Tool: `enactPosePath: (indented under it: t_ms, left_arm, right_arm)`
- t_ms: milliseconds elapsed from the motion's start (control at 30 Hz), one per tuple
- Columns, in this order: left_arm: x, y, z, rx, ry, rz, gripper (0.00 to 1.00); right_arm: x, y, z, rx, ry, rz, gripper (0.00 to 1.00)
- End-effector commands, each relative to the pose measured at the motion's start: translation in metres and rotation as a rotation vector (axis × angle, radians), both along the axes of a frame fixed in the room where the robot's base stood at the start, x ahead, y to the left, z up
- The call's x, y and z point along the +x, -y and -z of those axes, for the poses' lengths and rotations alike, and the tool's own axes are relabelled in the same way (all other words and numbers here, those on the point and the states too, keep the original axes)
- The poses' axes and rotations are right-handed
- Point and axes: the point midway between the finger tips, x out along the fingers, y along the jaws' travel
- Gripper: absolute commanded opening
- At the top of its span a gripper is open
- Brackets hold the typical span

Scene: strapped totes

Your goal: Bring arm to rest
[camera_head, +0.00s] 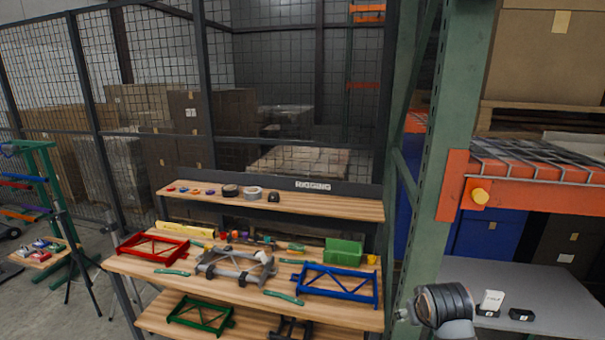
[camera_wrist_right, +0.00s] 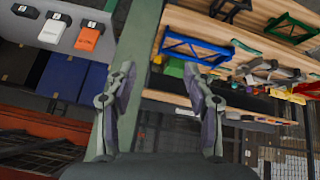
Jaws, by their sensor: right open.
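My right arm (camera_head: 445,305) shows at the bottom right of the head view, in front of the green rack post and beside the grey shelf. Its gripper is mostly hidden there behind the dark wrist. In the right wrist view my right gripper (camera_wrist_right: 160,85) is open, with two dark fingers spread apart and nothing between them. The green post (camera_wrist_right: 143,60) shows behind the gap between the fingers. My left gripper is in neither view.
A wooden workbench (camera_head: 235,284) holds red, grey and blue frames, green-handled tools and a green bin (camera_head: 343,252). The grey shelf (camera_head: 550,290) at right carries small boxes. The green rack post (camera_head: 445,150) and orange beam (camera_head: 540,195) are obstacles near my right arm.

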Motion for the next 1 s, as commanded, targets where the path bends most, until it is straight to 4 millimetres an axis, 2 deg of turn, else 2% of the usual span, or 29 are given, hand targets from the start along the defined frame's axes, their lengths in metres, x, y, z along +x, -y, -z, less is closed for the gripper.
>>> enactPosePath:
  t_ms: [33,100,200,400,600,867,967,1000]
  left_arm:
    - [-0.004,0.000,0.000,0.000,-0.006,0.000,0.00]
    - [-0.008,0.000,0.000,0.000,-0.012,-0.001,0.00]
    - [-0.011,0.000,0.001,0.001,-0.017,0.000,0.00]
    - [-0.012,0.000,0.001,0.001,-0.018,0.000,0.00]
    - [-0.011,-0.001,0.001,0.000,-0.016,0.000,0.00]
    - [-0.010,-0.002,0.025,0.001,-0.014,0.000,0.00]
    - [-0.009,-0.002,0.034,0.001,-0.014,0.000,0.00]
    - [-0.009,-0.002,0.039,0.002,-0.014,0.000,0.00]
  right_arm:
    - [-0.031,-0.003,0.033,0.004,-0.048,-0.011,0.53]
    - [-0.067,-0.008,0.062,0.010,-0.095,-0.024,0.53]
    - [-0.110,-0.013,0.090,0.019,-0.146,-0.038,0.53]
    - [-0.181,-0.021,0.122,0.038,-0.231,-0.059,0.53]
    - [-0.240,-0.029,0.136,0.057,-0.301,-0.073,0.53]
    - [-0.225,-0.021,0.242,0.061,-0.335,-0.061,0.53]
    - [-0.225,-0.017,0.290,0.063,-0.349,-0.056,0.53]
    - [-0.226,-0.015,0.312,0.064,-0.358,-0.053,0.53]
